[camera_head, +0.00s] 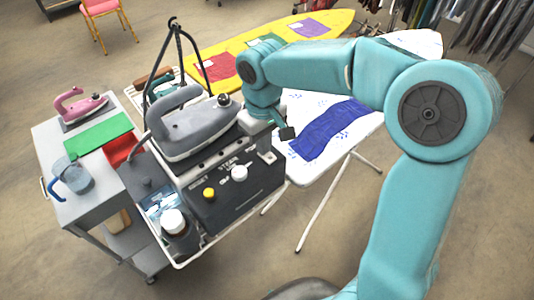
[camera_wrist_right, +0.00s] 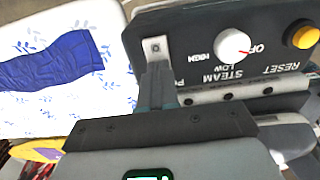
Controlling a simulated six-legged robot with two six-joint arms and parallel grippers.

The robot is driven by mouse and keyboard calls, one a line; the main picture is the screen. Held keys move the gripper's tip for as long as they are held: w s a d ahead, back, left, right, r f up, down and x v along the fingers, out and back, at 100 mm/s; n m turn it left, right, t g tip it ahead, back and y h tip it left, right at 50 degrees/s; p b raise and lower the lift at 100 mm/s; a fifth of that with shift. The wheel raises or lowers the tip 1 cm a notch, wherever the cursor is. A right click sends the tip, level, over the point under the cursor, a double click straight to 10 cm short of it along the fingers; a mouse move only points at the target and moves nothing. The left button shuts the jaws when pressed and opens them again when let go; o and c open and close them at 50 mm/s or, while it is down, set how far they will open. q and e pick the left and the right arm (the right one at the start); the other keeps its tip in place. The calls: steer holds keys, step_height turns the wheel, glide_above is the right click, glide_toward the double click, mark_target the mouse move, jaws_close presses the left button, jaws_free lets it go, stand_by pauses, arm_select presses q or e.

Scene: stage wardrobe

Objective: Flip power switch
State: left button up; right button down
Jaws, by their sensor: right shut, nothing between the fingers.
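The dark steam station panel (camera_head: 235,190) carries a light switch plate (camera_head: 265,148), a white steam knob (camera_head: 239,173) and a yellow reset button (camera_head: 209,193). In the right wrist view the switch plate (camera_wrist_right: 155,48) is at the panel's left end, and part of the power label is hidden. My right gripper (camera_head: 287,132) is shut and empty, just right of the switch end of the panel. In the right wrist view its fingers (camera_wrist_right: 158,85) overlap the plate's lower edge; I cannot tell whether they touch it. My left gripper is not in view.
A grey iron (camera_head: 190,125) sits on top of the station. A grey cart (camera_head: 95,205) with a pink iron (camera_head: 80,105) and green mat (camera_head: 98,133) stands left. A white ironing board (camera_head: 360,130) with blue cloth (camera_head: 328,130) is close on the right.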

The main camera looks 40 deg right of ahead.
step_height(320, 180, up, 3)
steer(key=p, duration=0.3)
steer(key=shift+r, duration=0.1)
step_height(320, 180, up, 2)
steer(key=shift+r+p, duration=0.1)
steer(key=shift+p, duration=0.8)
steer(key=shift+r+p, duration=0.65)
steer(key=shift+r, duration=0.15)
steer(key=shift+f, duration=0.1)
steer(key=shift+s, duration=0.15)
